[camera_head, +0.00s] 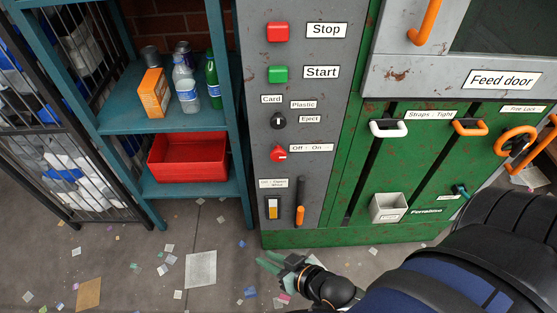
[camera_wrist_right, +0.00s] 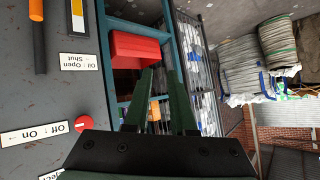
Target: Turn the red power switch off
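The red power switch (camera_head: 278,153) is a round red knob on the grey panel, left of a label reading "Off : On" (camera_head: 311,148). It also shows in the right wrist view (camera_wrist_right: 83,124), at the lower left beside its label. I cannot tell which way it points. My right gripper (camera_head: 267,259) is low in front of the machine, below the switch in the head view and apart from it. Its green fingers are apart with nothing between them, also in the right wrist view (camera_wrist_right: 160,72). My left gripper is not in view.
On the same panel are a red Stop button (camera_head: 278,32), a green Start button (camera_head: 278,73), a black selector (camera_head: 278,121) and an orange-tipped lever (camera_head: 300,215). A teal shelf (camera_head: 150,118) with bottles and a red bin (camera_head: 188,169) stands at left. Scraps litter the floor.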

